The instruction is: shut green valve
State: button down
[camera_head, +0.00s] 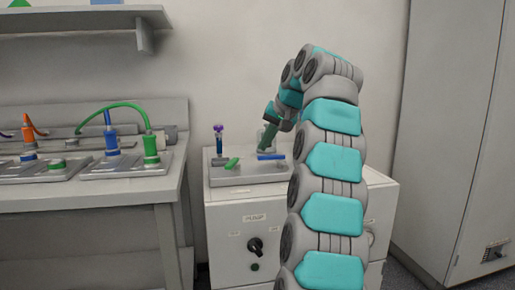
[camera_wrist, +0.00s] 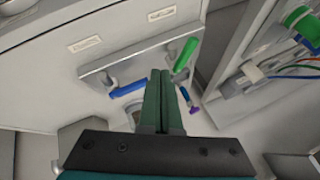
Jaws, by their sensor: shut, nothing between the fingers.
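The green valve handle (camera_head: 231,163) lies slanted on the left part of a grey panel (camera_head: 250,180) on top of the pump cabinet. In the wrist view the green handle (camera_wrist: 186,54) is just right of and beyond my fingertips. A blue valve handle (camera_head: 271,157) is on the right part of the panel; it also shows in the wrist view (camera_wrist: 128,89), left of my fingers. My gripper (camera_head: 263,150), with dark green fingers, points down over the panel between the two handles. In the wrist view its fingers (camera_wrist: 160,73) are together and empty. I cannot tell whether they touch anything.
A purple-topped blue fitting (camera_head: 218,138) stands at the panel's back left. A bench (camera_head: 85,195) with orange, blue and green connectors and hoses is at left. The cabinet front (camera_head: 230,222) has a black knob (camera_head: 255,246). A tall grey cabinet (camera_head: 450,130) stands at right.

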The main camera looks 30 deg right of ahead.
aim_at(236, 168)
jog(key=x, duration=0.8)
jog(key=shift+w+f, duration=0.2)
jog(key=shift+f, duration=0.05)
jog(key=shift+w+a, duration=0.75)
jog(key=shift+a, duration=0.15)
jog(key=shift+w+a, duration=0.6)
jog(key=shift+a, duration=0.05)
jog(key=shift+s+a+r, duration=0.1)
jog(key=shift+a, duration=0.05)
